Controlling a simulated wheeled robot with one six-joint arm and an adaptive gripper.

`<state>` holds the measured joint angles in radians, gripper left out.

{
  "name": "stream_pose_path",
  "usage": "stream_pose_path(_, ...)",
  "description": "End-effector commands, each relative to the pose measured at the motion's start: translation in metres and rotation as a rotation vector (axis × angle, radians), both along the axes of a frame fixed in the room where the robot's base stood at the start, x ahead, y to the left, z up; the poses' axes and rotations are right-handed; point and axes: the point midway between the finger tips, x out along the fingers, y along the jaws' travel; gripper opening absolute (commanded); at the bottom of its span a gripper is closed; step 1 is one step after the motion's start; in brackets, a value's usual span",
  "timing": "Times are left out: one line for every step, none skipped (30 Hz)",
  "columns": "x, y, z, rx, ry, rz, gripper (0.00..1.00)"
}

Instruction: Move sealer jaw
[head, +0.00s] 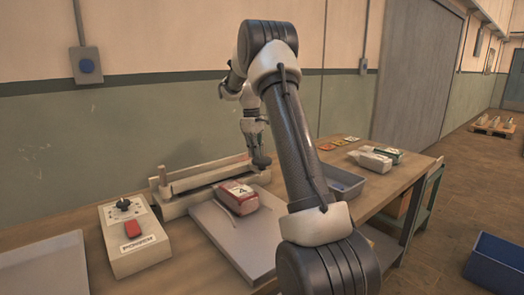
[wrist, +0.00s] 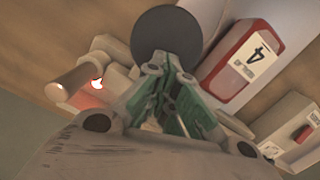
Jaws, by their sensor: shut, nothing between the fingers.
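The sealer (head: 172,208) is a long pale machine at the back of the bench, against the wall. Its jaw (head: 208,177) is a long bar lying above the base, with a dark gap between them. A dark round knob (head: 262,163) shows at the right end, and as a black disc in the wrist view (wrist: 167,30). My gripper (head: 256,142) is shut and empty, right at the knob. In the wrist view its green-padded fingertips (wrist: 170,68) overlap the disc's lower edge; I cannot tell whether they touch it. A red-and-white bag (head: 238,197) marked 4 lies in front.
A grey plate (head: 225,240) lies under the bag. A control box (head: 133,240) with a black knob and red switch stands left. A blue-grey tray (head: 345,182), white packs (head: 370,160) and small packets (head: 335,143) are right. My arm hides mid-bench.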

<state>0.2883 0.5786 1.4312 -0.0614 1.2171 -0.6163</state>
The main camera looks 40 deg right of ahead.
Motion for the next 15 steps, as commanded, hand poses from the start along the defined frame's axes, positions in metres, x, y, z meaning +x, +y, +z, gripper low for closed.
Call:
stream_pose_path(0.004, 0.001, 0.002, 0.000, -0.001, 0.001, 0.00)
stream_pose_path(0.005, 0.002, 0.003, 0.000, -0.001, 0.001, 0.00)
stream_pose_path(0.006, 0.002, 0.003, -0.001, -0.001, 0.000, 0.00)
stream_pose_path(0.006, 0.002, 0.004, -0.001, -0.001, 0.000, 0.00)
stream_pose_path(0.005, 0.002, 0.004, -0.002, -0.002, 0.000, 0.00)
stream_pose_path(0.005, 0.001, 0.004, -0.002, -0.002, 0.000, 0.00)
stream_pose_path(0.005, 0.001, 0.004, -0.002, -0.002, 0.000, 0.00)
stream_pose_path(0.005, 0.001, 0.005, -0.002, -0.002, 0.000, 0.00)
stream_pose_path(0.005, 0.001, 0.005, -0.002, -0.002, 0.000, 0.00)
stream_pose_path(0.005, 0.001, 0.005, -0.002, -0.002, 0.000, 0.00)
stream_pose_path(0.005, 0.001, 0.006, -0.002, -0.003, 0.000, 0.00)
stream_pose_path(0.006, 0.001, 0.008, -0.003, -0.003, 0.000, 0.00)
stream_pose_path(0.006, 0.001, 0.010, -0.003, -0.003, 0.000, 0.00)
stream_pose_path(0.007, 0.001, 0.012, -0.004, -0.005, 0.000, 0.00)
stream_pose_path(0.007, 0.001, 0.017, -0.004, -0.007, 0.001, 0.00)
